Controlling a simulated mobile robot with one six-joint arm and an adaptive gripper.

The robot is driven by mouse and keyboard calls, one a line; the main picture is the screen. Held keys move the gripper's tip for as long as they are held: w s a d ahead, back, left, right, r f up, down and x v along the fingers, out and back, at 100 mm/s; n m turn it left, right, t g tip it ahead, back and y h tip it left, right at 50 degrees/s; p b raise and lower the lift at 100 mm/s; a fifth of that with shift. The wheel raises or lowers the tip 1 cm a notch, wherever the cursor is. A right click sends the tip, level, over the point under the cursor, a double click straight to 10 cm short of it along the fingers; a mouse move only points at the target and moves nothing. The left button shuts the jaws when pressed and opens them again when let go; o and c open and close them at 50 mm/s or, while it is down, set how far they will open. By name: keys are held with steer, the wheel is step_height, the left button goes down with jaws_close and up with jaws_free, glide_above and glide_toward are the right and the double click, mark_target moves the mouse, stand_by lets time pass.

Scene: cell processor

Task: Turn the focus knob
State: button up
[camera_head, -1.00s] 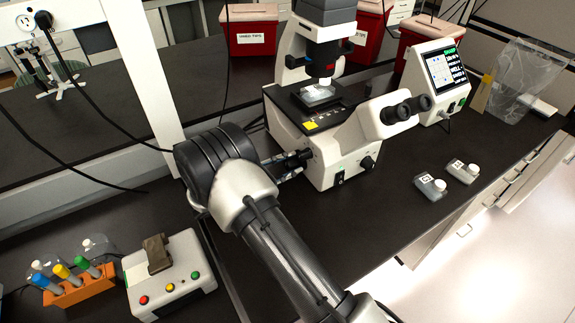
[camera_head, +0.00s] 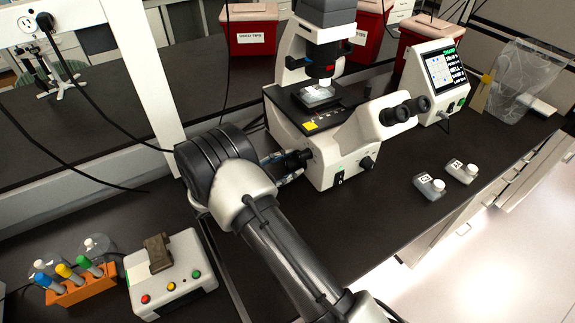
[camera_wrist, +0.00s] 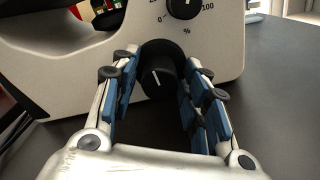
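The microscope (camera_head: 338,158) stands on the dark bench, white with black eyepieces. Its black focus knob (camera_wrist: 160,76) sticks out from the side facing my gripper and has a white line on it. The knob also shows in the head view (camera_head: 298,158). My gripper (camera_wrist: 160,66) is open, with one blue-padded finger on each side of the knob. A gap shows between the knob and each finger, so they look apart. In the head view my gripper (camera_head: 283,167) is at the microscope's left side, partly hidden by my arm.
A second black knob (camera_wrist: 184,7) with a percent scale sits above on the microscope body. A control box (camera_head: 172,284) and an orange tube rack (camera_head: 82,290) stand at lower left. Red bins (camera_head: 250,35) stand behind.

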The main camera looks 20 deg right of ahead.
steer(key=shift+o, duration=0.4)
steer(key=shift+a, duration=0.1)
steer(key=a, duration=0.4)
steer(key=s+a, duration=0.1)
steer(key=a, duration=0.2)
steer(key=s+a, duration=0.1)
steer(key=a, duration=0.3)
steer(key=shift+s+a, duration=0.15)
steer(key=shift+a, duration=0.15)
